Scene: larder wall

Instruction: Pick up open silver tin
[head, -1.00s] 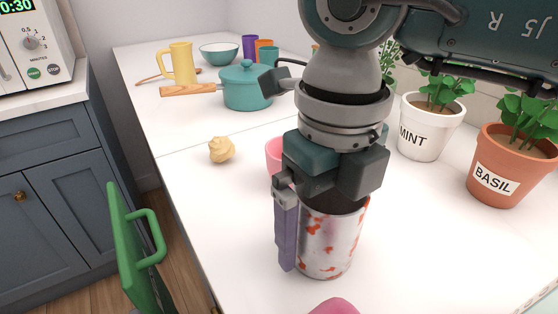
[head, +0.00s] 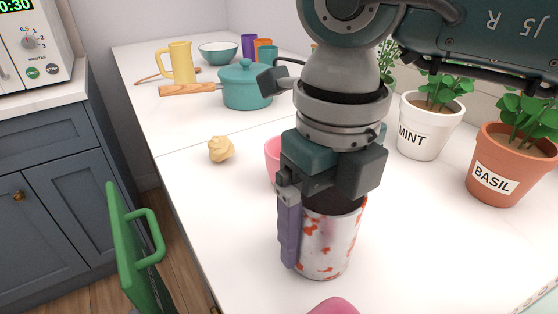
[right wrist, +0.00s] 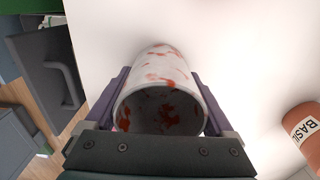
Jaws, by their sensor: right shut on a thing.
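The open silver tin (head: 328,246) stands upright on the white counter, with red-orange smears on its wall. In the right wrist view the tin (right wrist: 161,72) lies between the two purple fingers, its open mouth facing the camera and red smears inside. My right gripper (head: 318,240) comes down from above and is shut on the tin, one finger along its left side. The other finger is hidden in the head view, but the right wrist view shows my right gripper (right wrist: 160,100) with a finger on each side. My left gripper is not in view.
A pink cup (head: 273,160) stands just behind the gripper, partly hidden. A pink object (head: 334,306) is at the front edge of the picture. A mint pot (head: 425,130) and a basil pot (head: 497,165) stand right. A crumpled tan lump (head: 221,149) lies left, near a teal pot (head: 246,88).

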